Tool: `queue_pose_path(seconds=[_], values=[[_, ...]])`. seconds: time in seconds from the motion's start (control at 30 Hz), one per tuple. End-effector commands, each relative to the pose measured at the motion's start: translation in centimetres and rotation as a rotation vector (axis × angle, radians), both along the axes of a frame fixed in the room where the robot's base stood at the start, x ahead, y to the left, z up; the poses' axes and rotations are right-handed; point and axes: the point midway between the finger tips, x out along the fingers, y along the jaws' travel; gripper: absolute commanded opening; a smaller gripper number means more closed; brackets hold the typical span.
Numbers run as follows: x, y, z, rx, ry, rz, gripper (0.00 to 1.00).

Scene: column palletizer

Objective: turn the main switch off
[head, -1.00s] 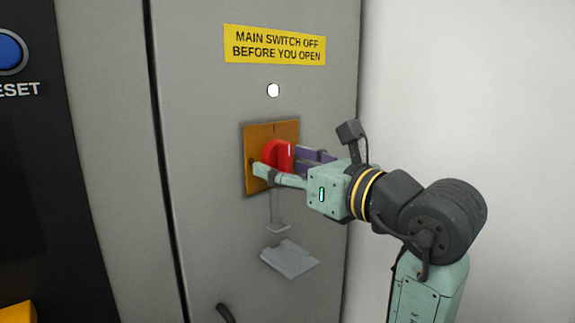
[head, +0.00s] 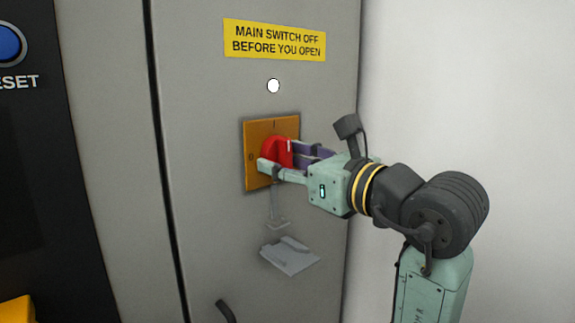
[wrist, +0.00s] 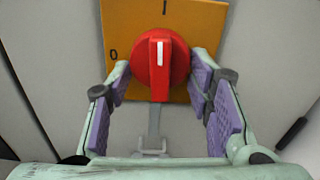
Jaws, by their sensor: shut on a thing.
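The main switch is a red round knob with a raised grip (head: 274,150) on an orange plate (head: 256,128) on the grey cabinet door. In the wrist view the red knob (wrist: 142,62) has its white mark upright, toward the I at the plate's top. The 0 is at the plate's left. My gripper (head: 284,157) is at the knob, with one finger on either side of it. It is shut on the knob; the wrist view also shows the gripper (wrist: 160,76). The exact contact of the fingertips is hard to see.
A white round lamp (head: 273,86) and a yellow warning label (head: 275,40) are above the switch. A grey hanging piece (head: 277,223) and a grey flat piece (head: 290,256) are below it. A dark handle (head: 226,311) is lower down. A blue reset button (head: 9,45) is at the left.

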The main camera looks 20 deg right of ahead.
Motion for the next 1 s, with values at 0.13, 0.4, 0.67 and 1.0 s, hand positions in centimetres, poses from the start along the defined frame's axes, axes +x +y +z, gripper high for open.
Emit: queue_pose_path(seconds=[0.13, 0.4, 0.67, 1.0], values=[[-0.03, -0.21, -0.23, -0.096, -0.036, -0.005, 0.19], [0.03, -0.41, -0.26, -0.329, -0.121, -0.004, 0.19], [0.11, -0.52, -0.09, -0.561, -0.205, -0.003, 0.19], [0.18, -0.66, 0.22, -0.864, -0.315, -0.001, 0.19]])
